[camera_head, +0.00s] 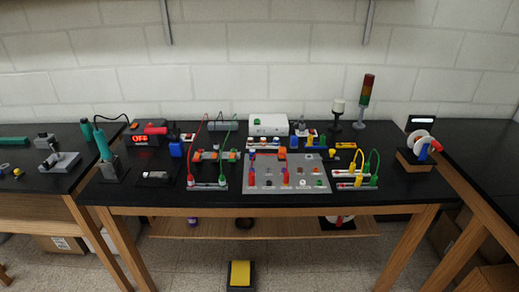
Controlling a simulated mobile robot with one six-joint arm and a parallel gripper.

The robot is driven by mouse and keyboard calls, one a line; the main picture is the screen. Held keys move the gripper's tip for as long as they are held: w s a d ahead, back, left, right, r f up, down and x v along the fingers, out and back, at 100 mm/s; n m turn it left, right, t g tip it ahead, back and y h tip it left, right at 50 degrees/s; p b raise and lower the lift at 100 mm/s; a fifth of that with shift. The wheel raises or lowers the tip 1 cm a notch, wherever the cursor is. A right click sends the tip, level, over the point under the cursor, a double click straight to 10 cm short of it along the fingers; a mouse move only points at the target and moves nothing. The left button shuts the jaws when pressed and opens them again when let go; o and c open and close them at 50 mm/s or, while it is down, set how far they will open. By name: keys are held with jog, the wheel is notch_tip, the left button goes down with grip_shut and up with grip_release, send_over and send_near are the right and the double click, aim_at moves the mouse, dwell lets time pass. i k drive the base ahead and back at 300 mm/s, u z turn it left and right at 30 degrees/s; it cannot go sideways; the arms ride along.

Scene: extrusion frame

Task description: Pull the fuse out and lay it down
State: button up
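My gripper is not in view. No fuse can be picked out for certain at this size. A grey panel (264,187) lies at the front middle of the black workbench and carries several small parts, among them red upright ones and an orange piece (282,154) at its back edge. A small whitish part (155,175) sits on a dark base left of the middle. I cannot tell whether either spot holds the fuse.
A soldering iron in its stand (110,168) is at the left. Wired boards (207,187) flank the panel. A white box (268,125), a signal tower (365,100) and a reel (419,141) stand behind and right. Bare bench top (393,190) shows at the front right.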

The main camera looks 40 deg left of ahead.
aim_at(252, 151)
jog(key=u, duration=0.05)
jog(key=i, duration=1.65)
jog(key=z, duration=0.25)
jog(key=k, duration=0.15)
jog(key=u, duration=2.65)
jog(key=k, duration=0.75)
jog(key=z, duration=0.5)
